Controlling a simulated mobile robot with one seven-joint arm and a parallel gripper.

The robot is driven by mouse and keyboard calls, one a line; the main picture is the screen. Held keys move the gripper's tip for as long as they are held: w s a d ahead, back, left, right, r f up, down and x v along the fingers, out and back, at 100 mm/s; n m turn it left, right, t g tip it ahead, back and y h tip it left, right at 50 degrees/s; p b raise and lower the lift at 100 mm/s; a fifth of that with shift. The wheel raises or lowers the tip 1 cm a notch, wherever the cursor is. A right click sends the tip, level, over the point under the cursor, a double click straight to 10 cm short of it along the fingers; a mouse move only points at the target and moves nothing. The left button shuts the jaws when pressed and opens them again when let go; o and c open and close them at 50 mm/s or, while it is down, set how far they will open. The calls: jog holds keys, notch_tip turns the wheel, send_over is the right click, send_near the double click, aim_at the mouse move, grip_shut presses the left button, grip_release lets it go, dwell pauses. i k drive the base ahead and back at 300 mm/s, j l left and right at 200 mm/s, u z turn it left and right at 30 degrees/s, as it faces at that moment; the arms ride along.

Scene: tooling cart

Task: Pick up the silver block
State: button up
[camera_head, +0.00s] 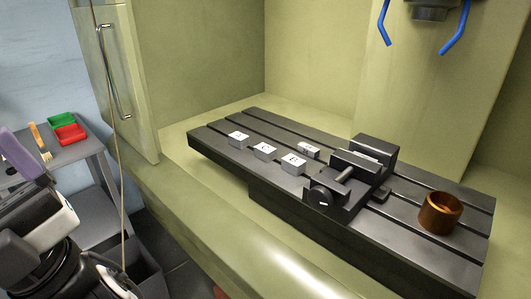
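Several small silver-white blocks with dark marks on top rest on the dark slotted machine table (215,137). Three stand in a row toward the front left: the left block (238,140), the middle block (264,151) and the right block (292,163). A flatter light block (308,150) lies behind the right one, near the vise. I cannot tell which one is the task's silver block. Parts of my arm show at the lower left, well apart from the blocks. I cannot make out my gripper's fingers.
A black vise (350,178) stands right of the blocks. A copper-coloured cup (440,212) stands at the table's right end. Blue nozzles (456,32) hang above. A cart (85,150) at left holds a green bin (61,120), a red bin (70,134) and a brush (41,143).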

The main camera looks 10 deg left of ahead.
aim_at(267, 153)
jog(key=i+j, duration=0.1)
jog(key=j, duration=0.4)
jog(key=i+j, duration=0.1)
jog(key=j, duration=0.4)
jog(key=i+j, duration=0.1)
jog(key=j, duration=0.4)
jog(key=i+j, duration=0.1)
jog(key=j, duration=0.4)
jog(key=i+j+z, duration=0.1)
jog(key=j, duration=0.35)
jog(key=j+z, duration=0.15)
jog(key=j, duration=0.3)
jog(key=i+l+z, duration=0.1)
jog(key=z, duration=0.3)
jog(key=i+z, duration=0.15)
jog(key=z, duration=0.3)
jog(key=i+l+z, duration=0.1)
jog(key=z, duration=0.3)
jog(key=i+z, duration=0.1)
jog(key=i, duration=0.55)
